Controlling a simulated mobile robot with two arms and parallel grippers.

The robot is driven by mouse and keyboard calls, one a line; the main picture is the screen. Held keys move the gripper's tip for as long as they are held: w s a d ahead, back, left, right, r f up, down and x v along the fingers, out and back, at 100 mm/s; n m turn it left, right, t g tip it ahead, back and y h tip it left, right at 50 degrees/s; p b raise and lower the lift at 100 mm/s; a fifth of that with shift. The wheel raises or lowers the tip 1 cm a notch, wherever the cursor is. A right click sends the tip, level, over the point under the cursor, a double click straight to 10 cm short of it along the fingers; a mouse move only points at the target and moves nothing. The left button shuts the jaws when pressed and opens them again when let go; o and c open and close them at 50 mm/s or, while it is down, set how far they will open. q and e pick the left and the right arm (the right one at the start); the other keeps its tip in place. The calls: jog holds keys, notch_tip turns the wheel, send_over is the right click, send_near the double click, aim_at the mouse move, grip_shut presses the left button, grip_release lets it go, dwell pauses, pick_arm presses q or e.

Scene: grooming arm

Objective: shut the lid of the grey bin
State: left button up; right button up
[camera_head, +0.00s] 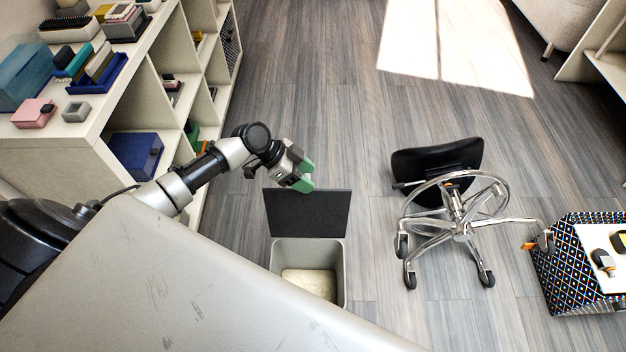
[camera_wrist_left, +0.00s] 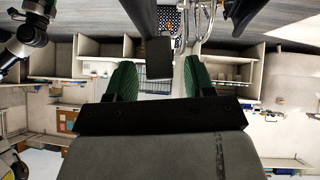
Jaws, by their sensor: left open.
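The grey bin (camera_head: 342,282) stands on the floor in the lower middle of the head view. Its dark lid (camera_head: 308,213) is raised at the bin's far side, and the pale inside of the bin shows. My left gripper (camera_head: 305,176) is at the lid's upper edge, near its middle. I cannot tell whether it touches the lid. Its green fingers are apart, and they also show spread in the left wrist view (camera_wrist_left: 160,79) with nothing gripped. The bin is not clearly seen in the wrist view. My right gripper is out of view.
A white shelf unit (camera_head: 68,133) with boxes stands at the left. A black chair with a chrome base (camera_head: 461,228) stands right of the bin. A patterned box (camera_head: 566,268) is at the far right. Open wooden floor lies beyond the lid.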

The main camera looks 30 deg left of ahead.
pick_arm(q)
jog(key=shift+x, duration=1.25)
grip_shut()
